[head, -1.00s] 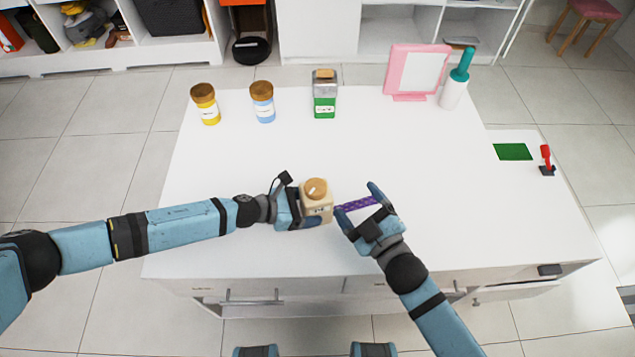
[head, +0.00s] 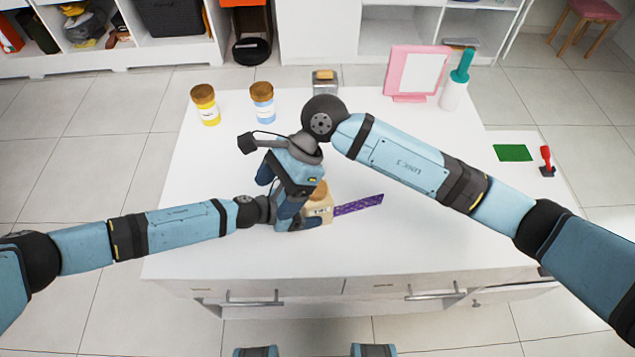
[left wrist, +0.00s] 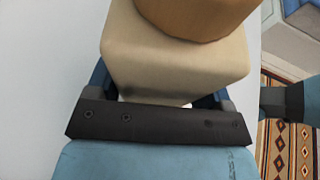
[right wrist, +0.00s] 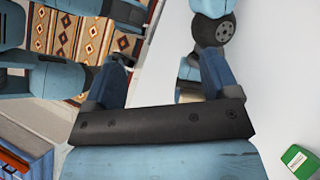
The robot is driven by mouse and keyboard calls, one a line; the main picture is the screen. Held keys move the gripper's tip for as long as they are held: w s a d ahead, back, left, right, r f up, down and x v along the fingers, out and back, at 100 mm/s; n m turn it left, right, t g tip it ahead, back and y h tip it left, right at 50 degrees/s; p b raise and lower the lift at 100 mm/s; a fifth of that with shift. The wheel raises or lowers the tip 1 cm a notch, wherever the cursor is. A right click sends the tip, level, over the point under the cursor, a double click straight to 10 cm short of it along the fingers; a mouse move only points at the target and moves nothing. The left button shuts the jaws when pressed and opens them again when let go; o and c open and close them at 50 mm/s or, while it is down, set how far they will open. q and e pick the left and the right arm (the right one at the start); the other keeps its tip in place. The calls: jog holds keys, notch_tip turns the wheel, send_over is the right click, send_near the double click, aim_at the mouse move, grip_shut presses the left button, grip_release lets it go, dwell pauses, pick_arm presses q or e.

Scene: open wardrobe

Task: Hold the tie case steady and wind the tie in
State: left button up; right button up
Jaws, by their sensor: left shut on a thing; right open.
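The tie case (head: 319,212) is a beige box with a brown round knob (head: 319,190) on top, near the front middle of the white counter. The purple tie (head: 359,204) sticks out of its right side. My left gripper (head: 300,222) is shut on the case from the left. In the left wrist view the case (left wrist: 175,70) fills the jaws, with the knob (left wrist: 195,15) above. My right gripper (head: 280,196) is open, beside and over the left gripper, and partly covers the case and knob. In the right wrist view its fingers (right wrist: 160,80) are apart with nothing between.
A pink frame (head: 417,72) and a teal-topped bottle (head: 455,82) are back right. The counter (head: 440,150) right of the case is free.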

jog(key=w+d+n+t+h, duration=0.2)
jog(key=w+d+t+h, duration=0.2)
jog(key=w+d+h, duration=0.35)
jog(key=shift+y, duration=0.35)
jog(key=f, duration=0.7)
jog(key=w+f, duration=0.1)
jog(key=f, duration=0.3)
jog(key=shift+d, duration=0.1)
jog(key=c, duration=0.9)
jog(key=shift+c, duration=0.2)
